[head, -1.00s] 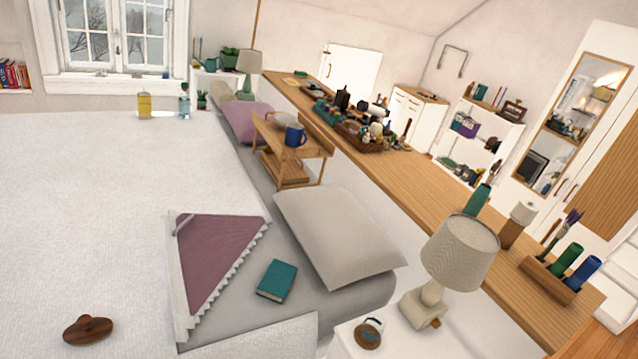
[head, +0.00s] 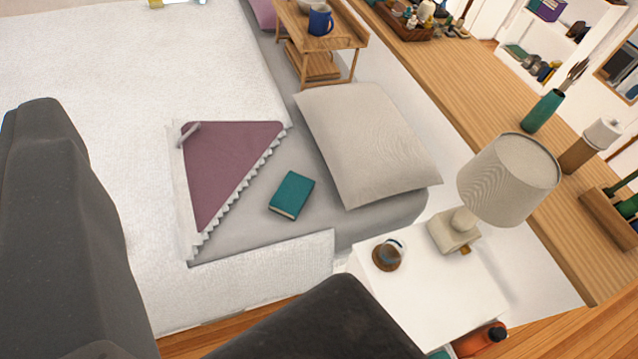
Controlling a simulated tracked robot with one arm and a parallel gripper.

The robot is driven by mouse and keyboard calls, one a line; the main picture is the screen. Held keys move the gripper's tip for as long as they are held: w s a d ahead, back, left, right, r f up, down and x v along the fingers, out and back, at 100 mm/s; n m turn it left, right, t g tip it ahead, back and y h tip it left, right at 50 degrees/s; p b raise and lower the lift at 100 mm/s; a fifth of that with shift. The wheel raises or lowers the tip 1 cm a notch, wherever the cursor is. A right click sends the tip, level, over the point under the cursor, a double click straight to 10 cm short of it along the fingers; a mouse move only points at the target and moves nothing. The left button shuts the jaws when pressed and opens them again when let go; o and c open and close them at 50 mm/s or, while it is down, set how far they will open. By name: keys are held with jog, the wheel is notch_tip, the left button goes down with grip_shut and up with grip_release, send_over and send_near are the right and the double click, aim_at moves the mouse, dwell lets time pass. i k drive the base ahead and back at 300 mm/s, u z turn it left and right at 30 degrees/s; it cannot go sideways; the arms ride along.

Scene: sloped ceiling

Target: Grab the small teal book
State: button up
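The small teal book (head: 292,195) lies flat on the grey bedding, its cover up and its pale page edge showing. It is between the folded-back purple cloth corner and the beige pillow. Two dark grey parts, seemingly the fingers of my gripper (head: 195,192), stand wide apart at the left edge and the bottom of the head view. Nothing is held between them. The book shows in the gap between them, farther off, and they do not touch it. The rest of the gripper is out of view.
The beige pillow (head: 367,143) lies right of the book and the purple cloth (head: 228,165) left of it. A white bedside table (head: 440,285) at lower right bears a lamp (head: 508,180) and a small round brown object (head: 388,256). A wooden tray table (head: 345,38) stands farther back on the bed.

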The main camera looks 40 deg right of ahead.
aim_at(288, 201)
jog(key=z, duration=0.1)
jog(key=i, duration=1)
jog(key=u, duration=0.05)
